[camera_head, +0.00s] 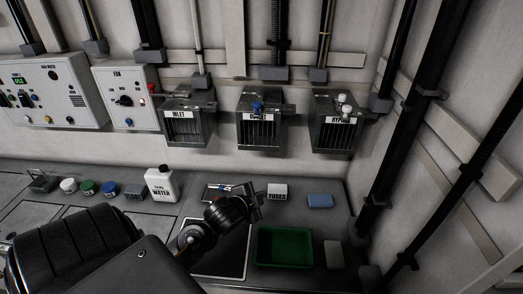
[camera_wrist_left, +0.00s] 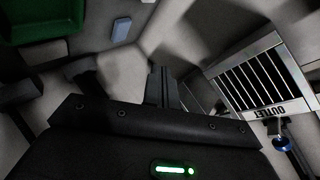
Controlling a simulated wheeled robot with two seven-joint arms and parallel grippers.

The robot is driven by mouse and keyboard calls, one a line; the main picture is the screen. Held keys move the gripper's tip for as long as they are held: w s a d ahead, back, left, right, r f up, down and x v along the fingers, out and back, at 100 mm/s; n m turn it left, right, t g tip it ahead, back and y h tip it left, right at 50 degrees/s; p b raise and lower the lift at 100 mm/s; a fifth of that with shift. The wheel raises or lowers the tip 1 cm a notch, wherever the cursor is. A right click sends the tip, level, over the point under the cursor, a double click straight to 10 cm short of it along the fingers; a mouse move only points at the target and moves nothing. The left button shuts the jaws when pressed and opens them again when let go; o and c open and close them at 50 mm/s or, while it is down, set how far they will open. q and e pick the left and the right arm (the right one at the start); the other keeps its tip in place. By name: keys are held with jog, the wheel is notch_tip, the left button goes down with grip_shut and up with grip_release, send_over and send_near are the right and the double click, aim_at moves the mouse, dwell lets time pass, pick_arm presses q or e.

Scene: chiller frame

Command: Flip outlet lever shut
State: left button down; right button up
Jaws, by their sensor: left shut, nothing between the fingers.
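The outlet box (camera_head: 259,133) is the middle of three grey louvred boxes on the back wall. Its lever has a blue knob (camera_head: 257,107) at the top front, above the label. In the left wrist view the outlet box (camera_wrist_left: 262,80) is at the right with its label upside down, and the blue knob (camera_wrist_left: 282,143) shows beside it. My left gripper (camera_head: 254,200) is shut and empty, over the counter below the outlet box and apart from the lever. Its fingers (camera_wrist_left: 161,87) show at the middle of the wrist view. My right gripper is not in view.
The inlet box (camera_head: 186,128) and the bypass box (camera_head: 333,137) flank the outlet box. A white water jug (camera_head: 161,184), a fuses box (camera_head: 277,191), a blue block (camera_head: 320,200) and a green tray (camera_head: 260,259) are on the counter. Dark pipes run along the right wall.

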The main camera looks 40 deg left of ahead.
pick_arm(q)
notch_tip(320, 180, up, 24)
jog(key=w+a+m+t, duration=0.1)
jog(key=a+m+t, duration=0.1)
jog(key=m+t, duration=0.4)
jog(key=shift+w+a+y+p, duration=0.25)
jog(key=shift+w+y+p, duration=0.1)
jog(key=shift+p, duration=0.1)
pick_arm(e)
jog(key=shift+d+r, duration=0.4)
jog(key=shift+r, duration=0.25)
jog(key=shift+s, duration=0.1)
